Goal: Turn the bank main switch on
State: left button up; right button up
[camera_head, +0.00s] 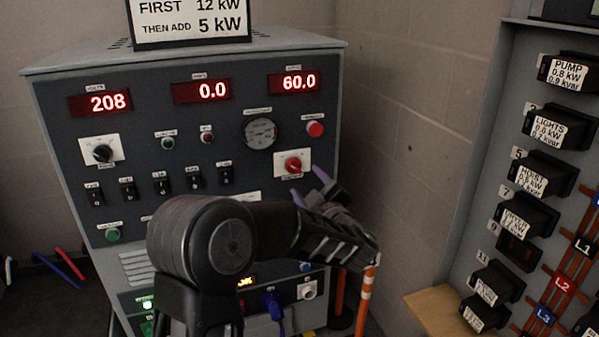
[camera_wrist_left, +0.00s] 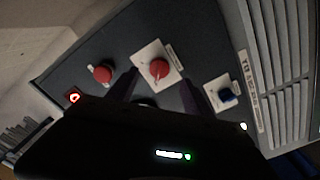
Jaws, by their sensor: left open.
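A red rotary knob on a square white plate (camera_head: 293,164) sits at the right of the grey load bank's front panel, below the round gauge. It also shows in the left wrist view (camera_wrist_left: 158,68). Its label is too small to read, so I cannot confirm that it is the bank main switch. My left gripper (camera_head: 308,184) is open and empty, with its purple fingertips just below the knob in the head view. In the left wrist view the two dark fingers (camera_wrist_left: 155,92) stand apart, either side of the knob's lower part. Contact cannot be told. My right gripper is not in view.
A red push button (camera_head: 315,129) is above the knob. A black rotary switch (camera_head: 103,153) and several rocker switches (camera_head: 161,183) are to the left. Displays read 208, 0.0 and 60.0. A breaker panel (camera_head: 483,185) stands at right, and an orange-white post (camera_head: 365,295) below.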

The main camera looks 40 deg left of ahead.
aim_at(297, 170)
pick_arm(q)
jog(key=x, duration=0.7)
jog(key=shift+a+f, duration=0.1)
jog(key=shift+c, duration=0.2)
grip_shut()
dwell(0.4)
